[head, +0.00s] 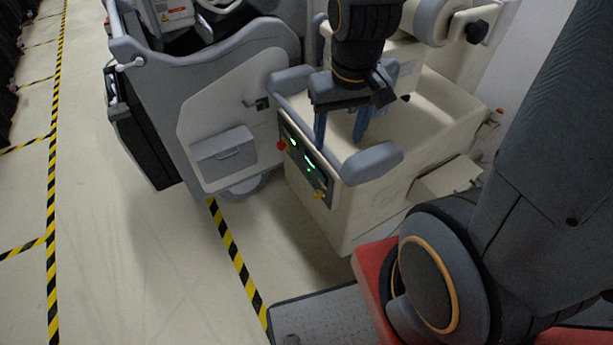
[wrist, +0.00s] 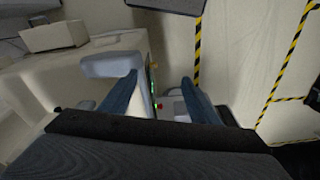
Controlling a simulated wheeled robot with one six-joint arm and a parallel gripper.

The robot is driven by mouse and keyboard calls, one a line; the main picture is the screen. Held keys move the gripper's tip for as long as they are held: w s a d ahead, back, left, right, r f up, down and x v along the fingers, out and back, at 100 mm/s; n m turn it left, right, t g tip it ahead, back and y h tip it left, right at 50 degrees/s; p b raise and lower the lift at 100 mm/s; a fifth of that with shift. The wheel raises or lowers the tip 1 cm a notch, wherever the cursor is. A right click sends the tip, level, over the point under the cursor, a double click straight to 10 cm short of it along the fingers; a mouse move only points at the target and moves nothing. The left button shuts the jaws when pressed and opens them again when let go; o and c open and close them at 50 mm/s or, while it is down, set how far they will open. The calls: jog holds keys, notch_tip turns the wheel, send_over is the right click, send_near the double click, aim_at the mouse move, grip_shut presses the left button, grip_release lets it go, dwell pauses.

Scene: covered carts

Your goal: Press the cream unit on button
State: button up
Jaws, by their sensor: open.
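The cream unit (head: 335,225) is a cream cart with grey bumper handles and an open hollow top. Its dark control panel (head: 305,165) has green lit strips, a red knob (head: 282,146) at the far end and a yellow part (head: 319,194) at the near end. I cannot tell which control is the on button. My gripper (head: 340,138) is open and empty, blue fingers pointing down, above the cart beside the panel in the head view. In the wrist view the panel (wrist: 153,88) shows edge-on between the fingers of my gripper (wrist: 160,78), with the red knob (wrist: 159,106) visible.
A grey cart (head: 230,100) stands left of the cream unit. Grey bumper handles (head: 372,162) flank the panel. Yellow-and-black floor tape (head: 236,255) runs in front. The floor (head: 140,255) at left is clear.

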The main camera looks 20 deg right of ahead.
grip_shut()
dwell(1.5)
